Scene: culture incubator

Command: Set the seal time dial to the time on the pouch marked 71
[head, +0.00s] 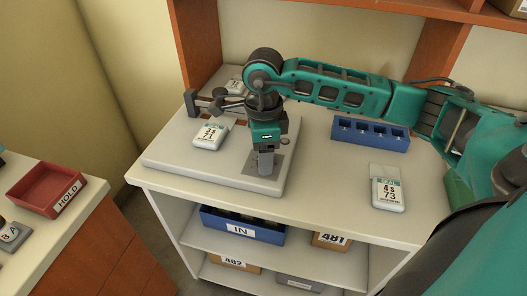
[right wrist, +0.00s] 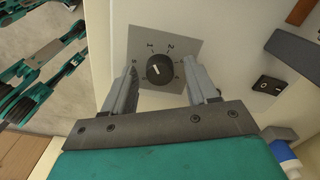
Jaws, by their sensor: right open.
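The pouch marked 71 (head: 210,134) lies on the left of the pale sealer base (head: 170,155); its label appears to read 3 s. The seal time dial (right wrist: 160,69) is a dark round knob on a grey plate with printed numbers; 1 and 2 are readable, the others are unclear. A short white mark shows on the knob, but I cannot tell exactly which number it points to. My right gripper (right wrist: 164,82) is open, with one finger on each side of the knob; contact is unclear. In the head view my right gripper (head: 265,168) hides the knob. My left gripper is out of view.
A pouch marked 73, labelled 4 s (head: 388,192), lies on the right. Another pouch (head: 235,86) lies behind the sealer arm. A blue rack (head: 370,134) stands at the back. A black rocker switch (right wrist: 268,85) is right of the dial. A red HOLD tray (head: 47,190) is at left.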

